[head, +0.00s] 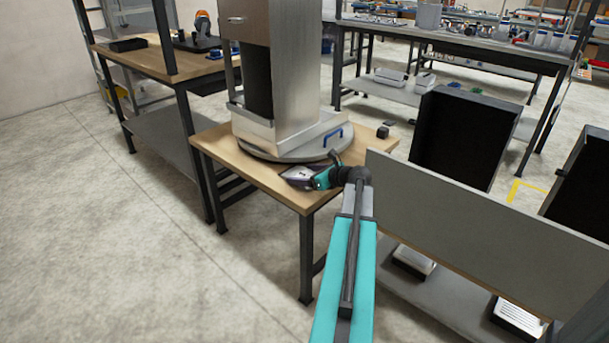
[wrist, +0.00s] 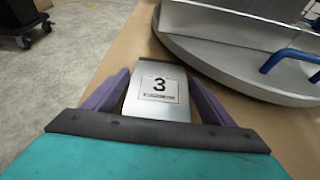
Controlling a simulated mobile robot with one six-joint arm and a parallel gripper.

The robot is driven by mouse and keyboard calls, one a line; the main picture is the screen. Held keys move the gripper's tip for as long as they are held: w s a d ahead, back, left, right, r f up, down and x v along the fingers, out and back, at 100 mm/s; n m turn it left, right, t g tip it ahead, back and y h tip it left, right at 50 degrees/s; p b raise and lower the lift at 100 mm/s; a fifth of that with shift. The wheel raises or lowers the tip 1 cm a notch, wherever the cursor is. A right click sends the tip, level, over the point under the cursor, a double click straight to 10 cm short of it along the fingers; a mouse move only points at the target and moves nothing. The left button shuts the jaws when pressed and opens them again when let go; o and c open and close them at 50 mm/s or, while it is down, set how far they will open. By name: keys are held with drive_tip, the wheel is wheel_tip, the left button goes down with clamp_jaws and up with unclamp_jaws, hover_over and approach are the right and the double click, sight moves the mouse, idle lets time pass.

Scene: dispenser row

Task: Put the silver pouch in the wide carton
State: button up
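The silver pouch (wrist: 140,103), flat with a white label bearing a 3, lies between my gripper's two purple fingers in the wrist view. Only narrow gaps, if any, show at its sides, so I cannot tell whether the fingers press on it. In the head view my gripper (head: 301,177) is low over the front of the wooden table (head: 230,152), beside the round grey base of the dispenser; the pouch is hard to make out there. Two black open boxes stand at the right, a wide one (head: 465,136) and one cut by the picture edge (head: 583,185); I cannot tell which is the wide carton.
The metal dispenser (head: 297,70) stands on its round base, with a blue handle (head: 333,135), close to my gripper. Open floor (head: 130,240) lies at the left.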

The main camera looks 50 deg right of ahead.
drive_tip(key=shift+o, duration=0.9)
drive_tip(key=shift+r, duration=0.15)
drive_tip(key=shift+s+r, duration=0.15)
drive_tip(key=shift+s, duration=0.15)
drive_tip(key=p+v, duration=0.2)
drive_tip(key=v, duration=0.9)
drive_tip(key=shift+s, duration=0.2)
drive_tip(key=shift+o, duration=0.4)
drive_tip(key=r+g+p, duration=0.1)
drive_tip(key=p, duration=0.3)
drive_tip(key=w+r+g+p, duration=0.1)
drive_tip(key=r+g+p, duration=0.1)
drive_tip(key=p, duration=0.3)
drive_tip(key=r+g+p, duration=0.1)
drive_tip(key=r+p, duration=0.1)
drive_tip(key=p, duration=0.2)
drive_tip(key=shift+w+r+p, duration=0.1)
drive_tip(key=shift+w+p, duration=0.2)
